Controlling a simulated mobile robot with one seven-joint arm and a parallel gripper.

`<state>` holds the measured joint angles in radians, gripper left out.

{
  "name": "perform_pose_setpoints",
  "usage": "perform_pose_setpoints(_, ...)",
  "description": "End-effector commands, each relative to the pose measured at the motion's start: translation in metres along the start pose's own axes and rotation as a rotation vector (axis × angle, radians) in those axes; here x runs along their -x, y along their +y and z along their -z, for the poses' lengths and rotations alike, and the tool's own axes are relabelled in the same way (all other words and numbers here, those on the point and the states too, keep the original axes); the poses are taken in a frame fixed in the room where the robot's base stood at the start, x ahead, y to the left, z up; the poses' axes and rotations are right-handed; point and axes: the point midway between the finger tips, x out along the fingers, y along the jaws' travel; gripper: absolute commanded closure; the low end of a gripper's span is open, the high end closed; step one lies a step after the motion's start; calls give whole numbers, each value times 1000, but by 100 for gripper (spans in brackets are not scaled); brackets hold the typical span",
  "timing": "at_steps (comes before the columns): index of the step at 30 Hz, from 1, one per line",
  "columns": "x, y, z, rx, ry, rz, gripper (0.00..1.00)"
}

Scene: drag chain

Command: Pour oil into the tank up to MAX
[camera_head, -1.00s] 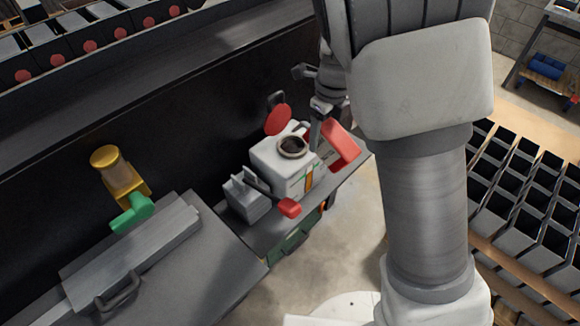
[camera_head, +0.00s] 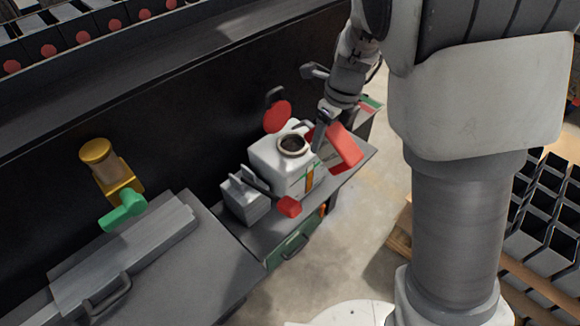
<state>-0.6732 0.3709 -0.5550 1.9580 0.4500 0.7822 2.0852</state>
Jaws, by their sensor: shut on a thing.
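The tank (camera_head: 280,172) is a white box on a narrow grey shelf. Its round dark filler opening (camera_head: 292,145) is on top, and its red lid (camera_head: 277,117) stands open behind it. An upright orange strip with a green mark, which looks like a level gauge (camera_head: 309,180), is on its front. My gripper (camera_head: 326,122) is just right of the opening, shut on a red container (camera_head: 345,147), which is tilted beside the tank. The fingertips are small and partly hidden. I cannot make out any oil stream, the oil level or the MAX lettering.
A small grey box (camera_head: 243,202) with a red-ended lever (camera_head: 288,207) stands left of the tank. A yellow fitting with a green handle (camera_head: 123,211) is farther left, above a grey cover (camera_head: 130,255). A dark wall runs behind. Open floor (camera_head: 355,235) lies in front.

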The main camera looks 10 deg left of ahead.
Motion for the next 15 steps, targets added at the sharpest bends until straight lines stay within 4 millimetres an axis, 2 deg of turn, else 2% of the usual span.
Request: perform_pose_setpoints(15,-9,0,5,0,-89,1,100)
